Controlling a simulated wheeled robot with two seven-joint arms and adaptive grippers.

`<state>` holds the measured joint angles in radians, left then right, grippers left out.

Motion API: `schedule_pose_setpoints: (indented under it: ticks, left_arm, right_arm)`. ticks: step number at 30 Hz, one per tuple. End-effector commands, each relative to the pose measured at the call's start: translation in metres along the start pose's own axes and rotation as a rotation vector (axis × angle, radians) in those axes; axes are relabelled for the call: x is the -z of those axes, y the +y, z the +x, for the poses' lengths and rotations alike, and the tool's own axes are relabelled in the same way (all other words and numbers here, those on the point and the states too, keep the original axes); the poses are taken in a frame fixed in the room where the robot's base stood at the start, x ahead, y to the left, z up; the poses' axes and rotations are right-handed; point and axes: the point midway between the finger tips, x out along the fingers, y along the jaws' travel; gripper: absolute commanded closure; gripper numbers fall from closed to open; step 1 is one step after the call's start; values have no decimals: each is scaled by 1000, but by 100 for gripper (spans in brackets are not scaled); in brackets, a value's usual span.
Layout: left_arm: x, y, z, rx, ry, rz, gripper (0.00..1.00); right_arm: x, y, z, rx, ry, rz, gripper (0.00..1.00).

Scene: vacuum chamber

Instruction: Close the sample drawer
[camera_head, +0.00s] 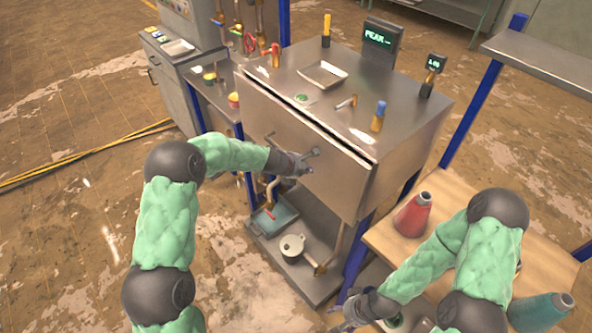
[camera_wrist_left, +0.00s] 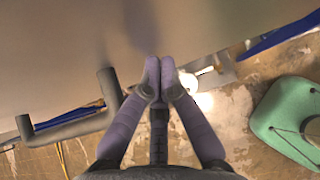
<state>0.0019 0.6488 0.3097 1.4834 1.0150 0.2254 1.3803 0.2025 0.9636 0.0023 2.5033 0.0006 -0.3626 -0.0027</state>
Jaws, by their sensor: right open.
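The sample drawer (camera_head: 290,133) is the wide metal front of the steel cabinet; a dark gap shows along its top edge, so it stands slightly out. Its bar handle (camera_head: 290,144) crosses the front; in the left wrist view the handle (camera_wrist_left: 70,126) lies left of my fingers. My left gripper (camera_head: 309,170) is at the drawer front, near the handle's right end. In the left wrist view its fingertips (camera_wrist_left: 160,64) are together with nothing between them, pointing at the drawer front (camera_wrist_left: 90,40); contact cannot be told. My right gripper (camera_head: 343,318) is open, low at the bottom.
The cabinet top (camera_head: 345,95) holds a tray (camera_head: 322,74), small tools and a display (camera_head: 381,38). A lower shelf (camera_head: 300,278) carries a pot (camera_head: 292,246) and a teal tray (camera_head: 275,218). A wooden table (camera_head: 385,232) with a red cone (camera_head: 412,215) stands at right.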

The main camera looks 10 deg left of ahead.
Motion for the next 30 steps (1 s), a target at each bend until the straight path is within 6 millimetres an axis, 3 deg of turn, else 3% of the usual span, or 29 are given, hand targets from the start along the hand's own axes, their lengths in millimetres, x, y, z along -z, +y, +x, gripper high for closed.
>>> schedule_pose_setpoints:
  ticks: [12,30]
  left_arm:
    - [-13,1,13,-1,-1,0,100]
    - [-7,9,6,0,-2,0,100]
  right_arm:
    - [-1,-5,-14,0,-1,0,37]
    - [-1,-5,-14,0,0,0,37]
